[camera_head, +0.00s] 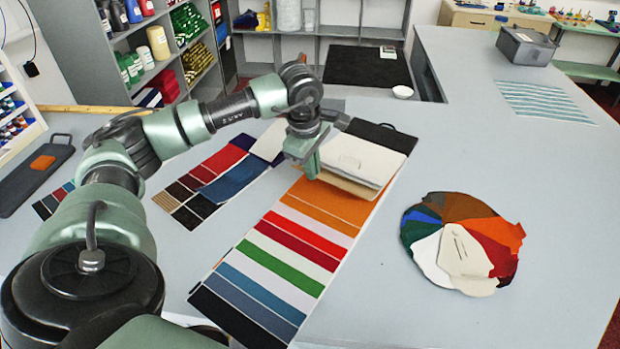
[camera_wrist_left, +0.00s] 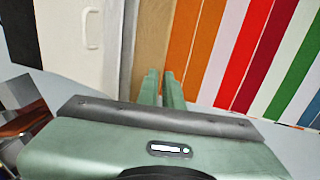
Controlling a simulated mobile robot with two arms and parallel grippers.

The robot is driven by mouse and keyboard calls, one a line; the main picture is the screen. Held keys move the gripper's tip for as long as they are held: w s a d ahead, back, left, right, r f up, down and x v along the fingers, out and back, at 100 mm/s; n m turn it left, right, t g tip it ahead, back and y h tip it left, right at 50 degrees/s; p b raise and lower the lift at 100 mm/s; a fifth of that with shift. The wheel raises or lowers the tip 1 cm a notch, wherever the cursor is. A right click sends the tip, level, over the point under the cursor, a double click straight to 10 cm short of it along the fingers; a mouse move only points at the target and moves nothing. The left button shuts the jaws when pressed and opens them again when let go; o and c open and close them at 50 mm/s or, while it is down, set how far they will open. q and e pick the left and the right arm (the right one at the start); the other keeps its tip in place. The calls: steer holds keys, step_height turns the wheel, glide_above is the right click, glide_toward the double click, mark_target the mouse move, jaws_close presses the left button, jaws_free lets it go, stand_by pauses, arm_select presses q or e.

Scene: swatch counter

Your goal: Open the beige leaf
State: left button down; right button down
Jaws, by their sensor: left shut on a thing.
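A long swatch card of colored stripes (camera_head: 275,262) lies on the grey counter. At its far end the beige leaf (camera_head: 345,184) shows as a tan edge under a cream-white leaf (camera_head: 362,157). In the left wrist view the beige leaf (camera_wrist_left: 152,38) is a tan strip between the white leaf (camera_wrist_left: 85,40) and the orange stripes. My left gripper (camera_head: 313,166) is at the left edge of these leaves. Its fingers (camera_wrist_left: 166,84) are close together at the beige leaf's edge, shut on it. The exact grip is partly hidden. My right gripper is not in view.
A round fan of colored swatches (camera_head: 490,228) lies to the right. Other swatch cards (camera_head: 232,180) lie left of the long card. The counter's right side is mostly clear.

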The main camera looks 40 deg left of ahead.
arm_select(q)
steer(key=w+r+p, duration=0.4)
steer(key=w+r, duration=0.2)
steer(key=r, duration=0.4)
steer(key=shift+a+r, duration=0.3)
steer(key=shift+r, duration=0.1)
